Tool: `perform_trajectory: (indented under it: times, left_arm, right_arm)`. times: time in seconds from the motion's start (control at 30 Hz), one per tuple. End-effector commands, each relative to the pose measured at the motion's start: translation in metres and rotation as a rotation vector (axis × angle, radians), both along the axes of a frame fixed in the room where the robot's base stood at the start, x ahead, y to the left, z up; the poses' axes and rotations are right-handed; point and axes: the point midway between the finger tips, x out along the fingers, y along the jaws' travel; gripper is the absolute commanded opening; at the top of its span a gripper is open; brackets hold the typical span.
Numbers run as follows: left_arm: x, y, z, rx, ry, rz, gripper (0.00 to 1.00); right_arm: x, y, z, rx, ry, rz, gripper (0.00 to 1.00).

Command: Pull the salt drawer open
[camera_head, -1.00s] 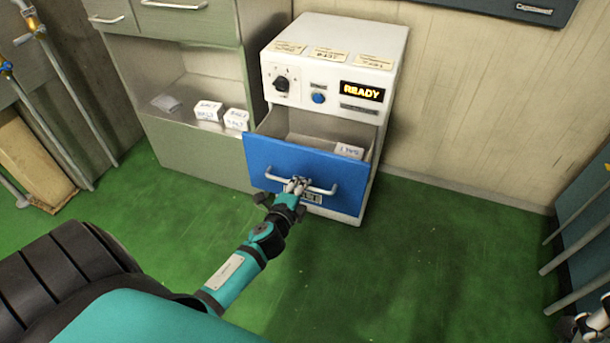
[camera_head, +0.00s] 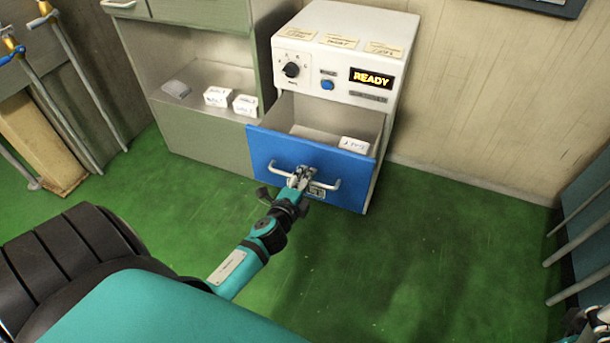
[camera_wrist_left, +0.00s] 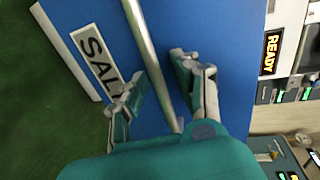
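The salt drawer (camera_head: 270,158) has a blue front with a white bar handle and stands pulled out of the white cabinet. Its label reads "SALT" in the left wrist view (camera_wrist_left: 92,48). My left gripper (camera_head: 300,178) is at the middle of the handle. In the left wrist view its two fingers (camera_wrist_left: 155,78) stand apart, one on each side of the handle bar (camera_wrist_left: 146,45), with gaps visible between fingers and bar. A small white labelled box (camera_head: 354,145) lies inside the drawer. My right gripper (camera_head: 588,325) shows only partly at the lower right edge.
The white cabinet (camera_head: 345,55) has a knob, a blue button and a lit "READY" display (camera_head: 371,78). A grey-green shelf unit (camera_head: 205,148) with small white boxes (camera_head: 216,97) adjoins it on the left. Green floor (camera_head: 440,240) is clear on the right.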

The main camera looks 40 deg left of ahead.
Motion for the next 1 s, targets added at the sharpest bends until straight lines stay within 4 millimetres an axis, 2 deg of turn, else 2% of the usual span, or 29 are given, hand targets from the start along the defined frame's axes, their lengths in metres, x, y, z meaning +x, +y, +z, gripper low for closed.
perform_trajectory:
  times: [0.27,0.37,0.47,0.8,1.0]
  left_arm:
    - [-0.001,0.001,0.000,0.001,0.000,0.001,0.34]
    - [-0.007,-0.001,0.000,0.001,0.002,0.001,0.34]
    - [-0.021,-0.004,0.003,0.000,0.003,0.001,0.34]
    - [-0.089,-0.020,0.018,-0.001,0.003,0.003,0.34]
    - [-0.110,-0.026,0.023,-0.001,0.001,0.001,0.34]
  right_arm:
    - [0.001,0.000,-0.003,0.002,0.013,-0.002,0.40]
    - [0.001,0.000,-0.003,0.001,0.011,-0.002,0.40]
    - [0.001,0.000,-0.002,0.001,0.010,-0.002,0.40]
    - [0.001,0.000,-0.002,0.001,0.008,-0.001,0.40]
    - [0.001,0.000,-0.002,0.001,0.007,-0.001,0.40]
